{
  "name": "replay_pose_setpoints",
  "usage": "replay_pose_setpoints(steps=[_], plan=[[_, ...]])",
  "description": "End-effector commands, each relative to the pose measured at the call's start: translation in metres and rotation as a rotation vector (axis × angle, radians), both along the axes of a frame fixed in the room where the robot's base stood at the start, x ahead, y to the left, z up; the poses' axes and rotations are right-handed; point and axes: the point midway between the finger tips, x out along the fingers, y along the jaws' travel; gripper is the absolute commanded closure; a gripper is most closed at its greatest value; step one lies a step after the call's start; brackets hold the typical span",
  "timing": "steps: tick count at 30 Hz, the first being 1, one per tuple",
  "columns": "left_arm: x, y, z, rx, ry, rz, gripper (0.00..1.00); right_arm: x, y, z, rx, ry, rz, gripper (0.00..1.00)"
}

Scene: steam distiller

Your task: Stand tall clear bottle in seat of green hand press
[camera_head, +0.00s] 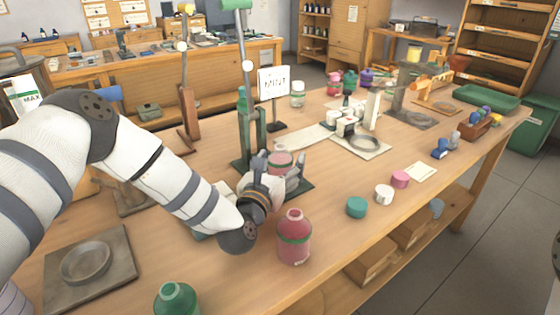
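The green hand press (244,112) stands left of the table's middle, with a tall post, a green-topped lever and a dark green base. My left gripper (282,168) is low in front of its base, with fingers on either side of a pinkish, bottle-like thing (280,160). The wrist and fingers hide much of this thing, so I cannot tell whether they grip it or whether it rests in the seat. A smaller clear jar (297,94) stands behind the press. My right gripper is out of view.
Green, white and pink caps (357,207) lie along the front right. A MINT sign (274,84) stands behind the press. Bare wood lies right of the pink bottle.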

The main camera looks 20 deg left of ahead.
Motion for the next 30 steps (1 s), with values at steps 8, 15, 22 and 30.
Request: replay_pose_setpoints(steps=[8,15,22,30], plan=[[-0.020,0.001,0.006,-0.001,0.001,0.000,0.32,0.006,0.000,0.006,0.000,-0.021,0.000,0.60],[-0.067,0.003,0.005,-0.001,0.000,0.000,0.32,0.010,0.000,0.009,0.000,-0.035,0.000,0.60],[-0.075,0.003,0.004,0.000,0.000,0.001,0.32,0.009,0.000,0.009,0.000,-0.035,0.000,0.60],[-0.075,0.004,0.005,-0.002,-0.001,0.003,0.32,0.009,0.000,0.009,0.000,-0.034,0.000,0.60]])
